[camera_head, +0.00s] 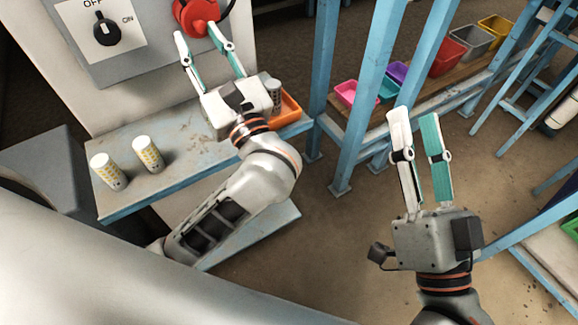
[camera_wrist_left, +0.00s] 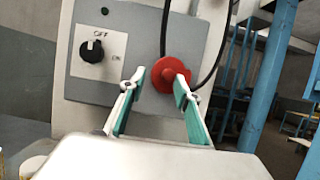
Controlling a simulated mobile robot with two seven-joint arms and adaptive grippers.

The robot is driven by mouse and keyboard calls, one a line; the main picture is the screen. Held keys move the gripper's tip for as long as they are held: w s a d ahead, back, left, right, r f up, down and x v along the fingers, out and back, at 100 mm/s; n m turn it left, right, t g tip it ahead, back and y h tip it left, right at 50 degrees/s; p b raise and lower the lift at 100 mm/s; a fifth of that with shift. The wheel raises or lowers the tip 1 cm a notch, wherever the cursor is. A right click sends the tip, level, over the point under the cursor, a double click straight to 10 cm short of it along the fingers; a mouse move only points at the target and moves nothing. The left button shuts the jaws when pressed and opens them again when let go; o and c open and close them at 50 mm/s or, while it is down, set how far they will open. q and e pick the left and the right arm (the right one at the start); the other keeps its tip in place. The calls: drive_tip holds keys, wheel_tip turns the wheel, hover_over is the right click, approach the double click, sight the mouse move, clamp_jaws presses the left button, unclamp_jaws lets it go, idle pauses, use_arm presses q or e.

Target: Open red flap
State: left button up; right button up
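The red flap (camera_head: 196,14) is a round red cover on the grey panel of the machine, near the top of the head view. In the left wrist view the red flap (camera_wrist_left: 170,74) sits just ahead of my left gripper, with its right finger overlapping it. My left gripper (camera_head: 203,42) is open, its fingertips at the lower edge of the flap. Whether they touch it I cannot tell. My right gripper (camera_head: 414,112) has its fingers a little apart and empty, over the floor at the right.
A black OFF/ON knob (camera_head: 106,30) is left of the flap, and a black cable (camera_wrist_left: 217,50) hangs beside it. A blue-edged shelf (camera_head: 180,178) below holds several patterned cylinders and an orange tray (camera_head: 288,108). Blue posts (camera_head: 362,80) and coloured bins (camera_head: 447,52) stand at right.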

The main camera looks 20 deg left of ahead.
use_arm(q)
drive_tip(key=s+d+f+m+t+h, duration=0.25)
drive_tip(key=d+m+t+h, duration=0.8)
drive_tip(key=m, duration=1.15)
drive_tip(key=d+f+m+g+h, duration=0.2)
drive_tip(key=f+m+h, duration=0.2)
drive_tip(key=f+m, duration=0.3)
drive_tip(key=d+f+m+g+h+p, duration=0.1)
drive_tip(key=d+f+m+g+h, duration=0.2)
drive_tip(key=f+m, duration=0.5)
drive_tip(key=s+d+f+m+g+h+p, duration=0.1)
drive_tip(key=d+f+m+g+h, duration=0.1)
drive_tip(key=f+m+h, duration=0.3)
drive_tip(key=shift+d+f+m+h, duration=0.35)
drive_tip(key=shift+f+m, duration=0.85)
drive_tip(key=shift+f, duration=0.8)
use_arm(e)
drive_tip(key=shift+s+d+r, duration=0.1)
drive_tip(key=shift+d+r, duration=0.05)
drive_tip(key=shift+r, duration=0.45)
drive_tip(key=shift+s+d+r, duration=0.1)
drive_tip(key=shift+r, duration=0.45)
use_arm(q)
drive_tip(key=shift+s, duration=0.1)
